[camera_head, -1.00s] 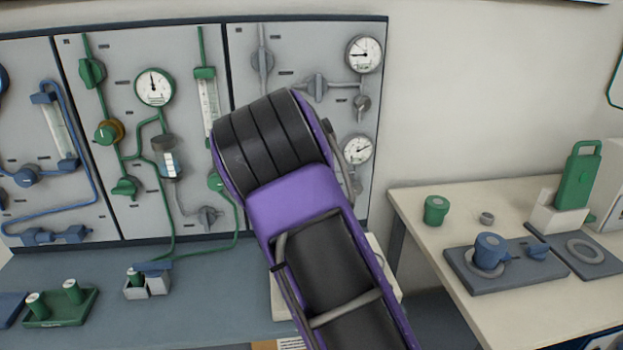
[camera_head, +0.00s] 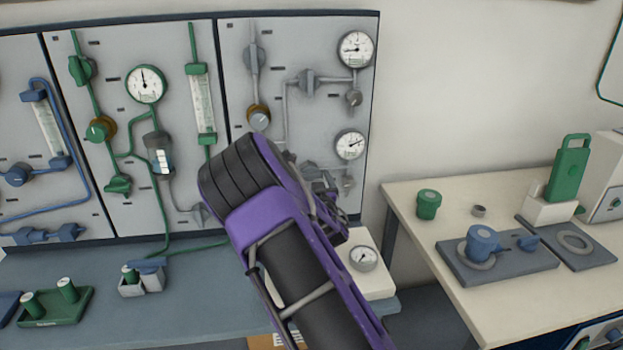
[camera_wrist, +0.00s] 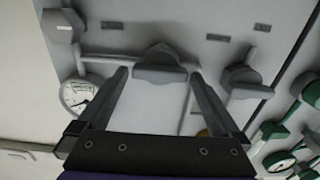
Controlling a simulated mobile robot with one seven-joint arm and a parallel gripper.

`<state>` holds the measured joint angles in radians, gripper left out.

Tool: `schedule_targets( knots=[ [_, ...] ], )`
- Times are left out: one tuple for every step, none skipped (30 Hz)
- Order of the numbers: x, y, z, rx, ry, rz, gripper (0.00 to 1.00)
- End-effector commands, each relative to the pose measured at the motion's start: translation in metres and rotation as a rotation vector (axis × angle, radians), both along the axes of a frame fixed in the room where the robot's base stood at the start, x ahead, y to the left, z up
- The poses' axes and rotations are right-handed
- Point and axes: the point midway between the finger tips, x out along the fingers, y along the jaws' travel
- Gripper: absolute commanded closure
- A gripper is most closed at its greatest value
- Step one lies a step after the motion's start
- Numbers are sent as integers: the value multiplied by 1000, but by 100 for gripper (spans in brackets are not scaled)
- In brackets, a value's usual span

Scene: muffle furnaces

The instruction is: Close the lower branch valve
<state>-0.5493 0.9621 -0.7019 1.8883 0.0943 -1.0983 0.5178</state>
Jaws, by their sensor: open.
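The lower branch valve, a grey valve (camera_wrist: 160,62) with a wide handle, is on the grey panel on a horizontal pipe. In the wrist view its handle looks roughly in line with the pipe. My gripper (camera_wrist: 160,80) is open, with one finger on each side of the valve in the picture. I see no clear contact, and the gap in depth is hard to judge. In the head view my arm hides much of this valve (camera_head: 309,168), and my fingers are hard to make out there.
A pressure gauge (camera_head: 351,145) and a small grey knob (camera_head: 349,182) are close to the right. Another grey valve (camera_wrist: 244,84) is beside my right finger in the wrist view. An upper grey valve (camera_head: 305,83) and a brown-ringed knob (camera_head: 258,117) are above.

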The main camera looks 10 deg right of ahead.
Motion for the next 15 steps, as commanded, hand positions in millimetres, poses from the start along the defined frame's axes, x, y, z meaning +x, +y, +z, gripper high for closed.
schedule_targets(
  knots=[
    [3, 0, 0, -1, 1, 0, 0],
    [4, 0, 0, -1, 1, -1, 0],
    [5, 0, -1, -1, 1, -1, 0],
    [5, 0, 0, -1, 1, -1, 0],
    [6, 0, 0, -1, 1, -1, 0],
    [6, 0, 0, -1, 1, -1, 0],
    [6, 0, 0, -1, 1, -1, 0],
    [6, 0, 0, -1, 1, -1, 0],
    [6, 0, 0, 0, 1, -1, 0],
    [6, 0, 0, 0, 1, -1, 0],
    [6, 0, 0, 0, 1, -1, 0],
    [6, 0, 0, 0, 1, -1, 5],
    [6, 0, 0, 0, 1, -1, 11],
    [6, 0, 0, 0, 1, -1, 16],
    [6, 0, 0, 0, 1, -1, 23]
  ],
)
